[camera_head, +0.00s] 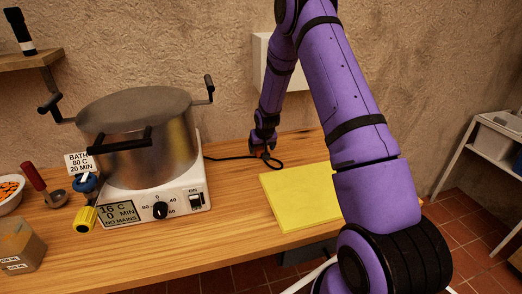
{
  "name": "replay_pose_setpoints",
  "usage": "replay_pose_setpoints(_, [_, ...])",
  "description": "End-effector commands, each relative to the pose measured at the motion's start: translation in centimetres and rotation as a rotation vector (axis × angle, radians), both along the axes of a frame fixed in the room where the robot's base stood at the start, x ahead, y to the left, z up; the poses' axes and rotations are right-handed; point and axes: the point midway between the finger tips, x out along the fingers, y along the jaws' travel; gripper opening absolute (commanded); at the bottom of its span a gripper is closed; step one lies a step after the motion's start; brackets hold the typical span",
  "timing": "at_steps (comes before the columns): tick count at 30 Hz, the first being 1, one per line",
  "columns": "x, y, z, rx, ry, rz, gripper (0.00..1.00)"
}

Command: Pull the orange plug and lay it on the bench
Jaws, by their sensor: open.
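My gripper (263,145) points down at the back of the wooden bench (240,237), close to the wall. It is open. A small orange-red bit of the plug (264,156) shows just below my fingertips, low over or on the bench top. Most of the plug is hidden or too small to make out, and I cannot tell whether it touches the fingers. A black cord (230,157) runs from the white heater base (178,197) to this spot and loops there. The heater's display (119,212) reads 16 C, 0 MIN, NO MAINS.
A large steel pot (150,165) stands on the heater. A yellow mat (298,200) lies bare at the right of the bench. A white panel (262,62) on the wall is partly behind my arm. A ladle (35,178) and jar (20,247) are at left.

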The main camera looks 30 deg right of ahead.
Motion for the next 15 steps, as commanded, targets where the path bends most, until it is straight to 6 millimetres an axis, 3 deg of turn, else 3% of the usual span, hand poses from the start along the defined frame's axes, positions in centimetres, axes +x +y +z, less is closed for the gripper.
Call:
replay_pose_setpoints(9, [-2.0, 0.6, 5.3, 0.000, -0.002, -0.001, 0.80])
replay_pose_setpoints(15, [-2.8, 0.8, 7.3, 0.000, -0.001, 0.000, 0.80])
